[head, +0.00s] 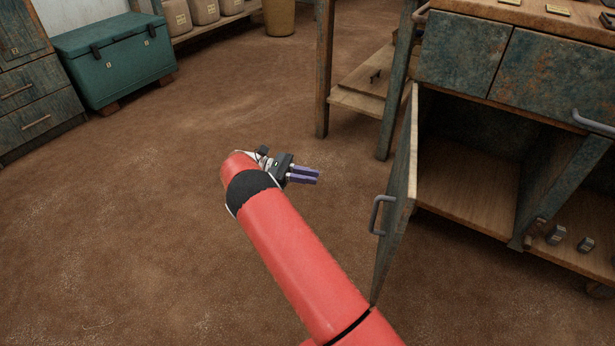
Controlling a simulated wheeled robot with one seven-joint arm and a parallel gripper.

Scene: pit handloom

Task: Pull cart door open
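The cart (461,53) stands at the right, with a worn green-grey front and a wooden top. Its door (402,190) is swung well out from the front, seen nearly edge-on, and the wooden compartment behind it shows empty. A grey handle (377,214) is on the door's outer face. My gripper (318,176) is left of the door, apart from the handle, at the end of my red arm. Its purple fingers look close together, and nothing shows between them. The gap between them is too small to judge. My arm hides part of the floor near the door's lower edge.
A green chest (113,62) and a drawer cabinet (38,100) stand at the far left. Sacks (204,10) sit on a low shelf at the back. A wooden table leg (323,70) stands behind the door. The brown floor (130,220) at left is clear.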

